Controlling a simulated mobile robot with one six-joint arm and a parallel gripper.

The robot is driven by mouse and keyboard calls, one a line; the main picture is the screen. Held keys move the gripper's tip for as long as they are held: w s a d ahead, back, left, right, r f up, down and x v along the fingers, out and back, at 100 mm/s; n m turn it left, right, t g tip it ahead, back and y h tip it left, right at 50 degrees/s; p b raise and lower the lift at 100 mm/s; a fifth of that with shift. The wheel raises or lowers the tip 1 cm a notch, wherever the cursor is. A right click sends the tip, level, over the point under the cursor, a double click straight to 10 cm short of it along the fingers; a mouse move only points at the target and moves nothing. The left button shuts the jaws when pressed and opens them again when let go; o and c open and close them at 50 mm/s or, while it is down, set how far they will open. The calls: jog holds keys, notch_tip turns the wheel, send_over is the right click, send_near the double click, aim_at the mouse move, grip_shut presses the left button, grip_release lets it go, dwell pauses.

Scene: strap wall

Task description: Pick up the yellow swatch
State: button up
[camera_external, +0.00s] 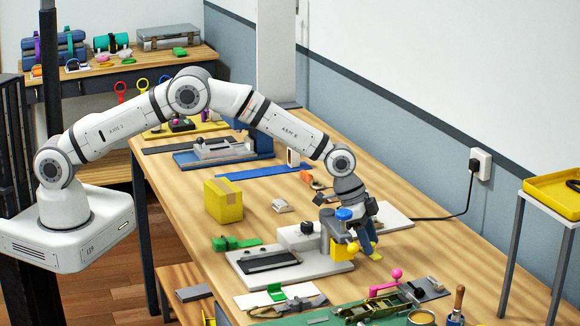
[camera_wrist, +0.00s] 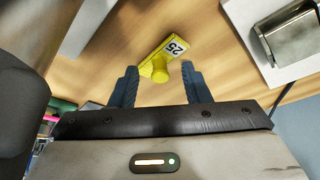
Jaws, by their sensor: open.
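In the external view my gripper (camera_external: 366,240) points down over the right part of the bench. Yellow parts show close around the fingers there, but I cannot tell which of them belong to the swatch.
The wooden bench (camera_external: 385,280) is crowded. A grey-white plate with a dark inset (camera_external: 272,262) lies left of my gripper, and a yellow box (camera_external: 223,200) stands farther left. A pink-knobbed tool (camera_external: 385,285) and green mat (camera_external: 345,312) are in front. A yellow tray (camera_external: 553,200) stands right.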

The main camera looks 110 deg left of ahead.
jog(key=shift+w+f, duration=0.1)
jog(key=shift+f, duration=0.15)
jog(key=shift+c, duration=0.3)
grip_shut()
